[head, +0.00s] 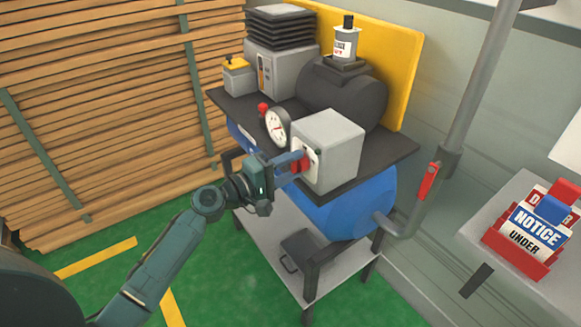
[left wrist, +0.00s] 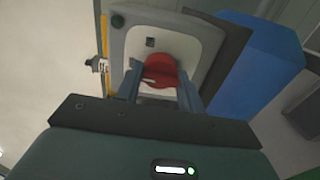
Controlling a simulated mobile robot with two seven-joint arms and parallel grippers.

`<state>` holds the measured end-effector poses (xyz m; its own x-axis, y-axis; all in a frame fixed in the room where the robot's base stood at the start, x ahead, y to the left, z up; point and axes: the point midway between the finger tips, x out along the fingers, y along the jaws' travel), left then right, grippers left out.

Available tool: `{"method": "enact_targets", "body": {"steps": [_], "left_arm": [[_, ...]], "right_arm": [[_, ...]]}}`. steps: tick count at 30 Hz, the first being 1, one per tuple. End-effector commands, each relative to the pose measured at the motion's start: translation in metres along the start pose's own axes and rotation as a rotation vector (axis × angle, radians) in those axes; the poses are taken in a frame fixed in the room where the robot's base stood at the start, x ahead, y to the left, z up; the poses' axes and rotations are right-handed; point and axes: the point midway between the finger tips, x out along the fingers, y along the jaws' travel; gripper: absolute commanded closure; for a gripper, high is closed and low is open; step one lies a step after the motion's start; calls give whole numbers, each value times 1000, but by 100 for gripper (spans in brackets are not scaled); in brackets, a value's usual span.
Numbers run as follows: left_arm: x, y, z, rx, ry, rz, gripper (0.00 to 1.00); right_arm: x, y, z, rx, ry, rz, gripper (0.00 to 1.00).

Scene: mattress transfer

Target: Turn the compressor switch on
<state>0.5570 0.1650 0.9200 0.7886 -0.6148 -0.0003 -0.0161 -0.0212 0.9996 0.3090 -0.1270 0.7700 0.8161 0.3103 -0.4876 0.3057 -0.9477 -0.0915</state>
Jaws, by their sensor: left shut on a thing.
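The compressor has a blue tank (head: 350,212) under a dark top plate, with a grey switch box (head: 340,150) on it. The red switch (head: 301,163) sits on the box's front panel. My left gripper (head: 293,163) reaches in from the left and is shut on the red switch. In the left wrist view the red switch (left wrist: 159,72) lies between the two fingers (left wrist: 160,88), against the pale panel (left wrist: 195,45). The fingers hide part of the switch in the head view. My right gripper is not in view.
A pipe with a red handle (head: 428,181) rises at the right. Stacked planks (head: 90,100) line the left. Notice signs (head: 537,228) sit in a red holder at the right.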

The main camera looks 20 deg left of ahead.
Motion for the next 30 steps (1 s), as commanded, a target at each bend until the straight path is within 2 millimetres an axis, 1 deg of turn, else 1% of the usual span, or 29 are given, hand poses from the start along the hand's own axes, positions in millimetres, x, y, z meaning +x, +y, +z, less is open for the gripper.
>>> {"method": "enact_targets", "body": {"steps": [1,8,15,18,30], "left_arm": [[0,-3,0,18,0,-1,85],[0,-5,0,156,0,1,85],[0,-6,0,373,-1,1,85],[0,-6,0,469,0,1,85],[0,-4,0,816,0,0,85]], "right_arm": [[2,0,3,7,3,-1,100],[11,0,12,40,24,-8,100],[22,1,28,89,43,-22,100],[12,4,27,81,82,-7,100],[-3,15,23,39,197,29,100]]}}
